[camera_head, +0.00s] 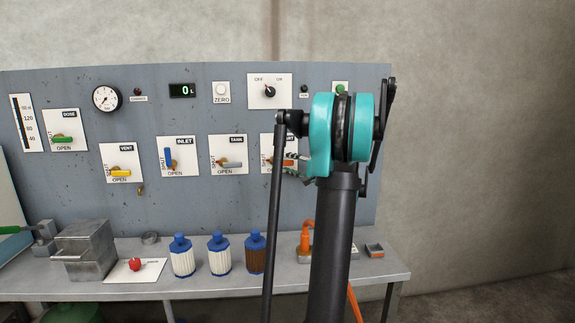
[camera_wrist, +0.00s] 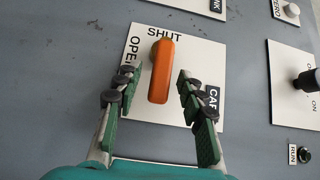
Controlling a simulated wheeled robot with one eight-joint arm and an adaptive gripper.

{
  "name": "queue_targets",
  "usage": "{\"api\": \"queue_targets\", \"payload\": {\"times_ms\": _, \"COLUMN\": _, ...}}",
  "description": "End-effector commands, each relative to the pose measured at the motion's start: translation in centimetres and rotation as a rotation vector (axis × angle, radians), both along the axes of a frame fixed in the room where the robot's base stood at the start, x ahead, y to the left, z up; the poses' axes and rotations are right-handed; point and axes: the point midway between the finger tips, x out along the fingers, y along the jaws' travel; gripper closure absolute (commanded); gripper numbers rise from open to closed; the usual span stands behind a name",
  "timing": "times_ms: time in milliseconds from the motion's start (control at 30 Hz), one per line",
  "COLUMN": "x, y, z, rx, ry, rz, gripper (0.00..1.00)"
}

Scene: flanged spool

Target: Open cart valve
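The cart valve is an orange lever (camera_wrist: 161,70) on a white plate (camera_wrist: 205,50) marked SHUT and OPEN, with a label partly covered by a finger. In the wrist view the lever lies lengthwise, with SHUT at its upper end and OPEN to its left. My gripper (camera_wrist: 156,78) is open, with one green finger on each side of the lever and a visible gap on both sides. In the head view the orange lever (camera_head: 278,162) points sideways, and my arm hides the right part of its plate.
The grey panel (camera_head: 200,120) carries other valves, including the tank valve (camera_head: 232,164), just left. A selector switch (camera_head: 269,91) is above. Below, a bench (camera_head: 215,285) holds blue-capped filters (camera_head: 219,255), a metal box (camera_head: 86,252) and an orange fitting (camera_head: 306,240).

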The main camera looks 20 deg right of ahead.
Motion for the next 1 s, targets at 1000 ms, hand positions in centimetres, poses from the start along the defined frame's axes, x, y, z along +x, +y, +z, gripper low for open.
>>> {"api": "queue_targets", "payload": {"times_ms": 1000, "x": 0.74, "y": 0.44, "z": -0.03, "rx": 0.0, "ry": 0.001, "rz": 0.0, "gripper": 1.0}}
